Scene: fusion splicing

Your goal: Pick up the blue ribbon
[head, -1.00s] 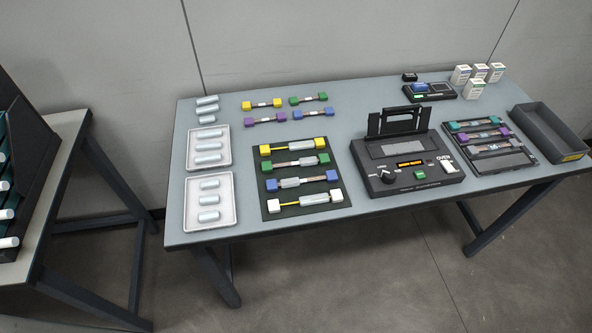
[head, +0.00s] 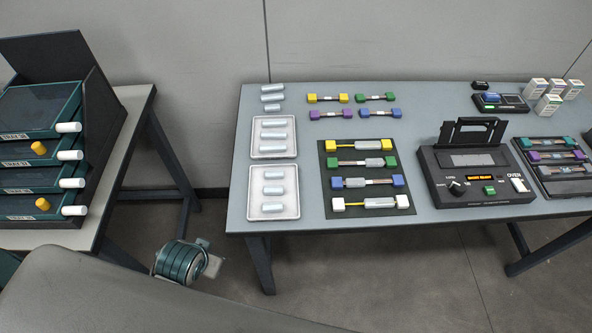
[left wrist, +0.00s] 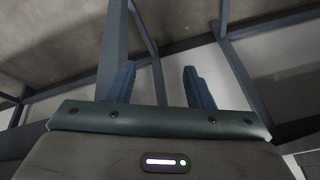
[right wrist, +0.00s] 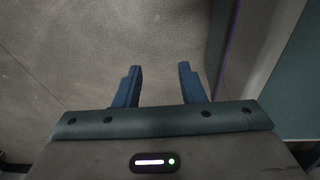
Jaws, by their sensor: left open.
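Two strips have blue ends. One short blue-ended strip (head: 380,113) lies at the back of the table beside a purple one. I cannot tell which is the ribbon meant. My left gripper (left wrist: 160,70) is open and empty, with table legs and floor behind it. My right gripper (right wrist: 160,70) is open and empty above the floor. Neither gripper's fingers show clearly in the head view.
Yellow, green, purple and white-ended strips lie near the blue ones. Two white trays (head: 251,153) of sleeves stand left of the mat. A black splicer (head: 478,193) stands right of it. A drawer rack (head: 45,150) stands on the left table, with a gap between the tables.

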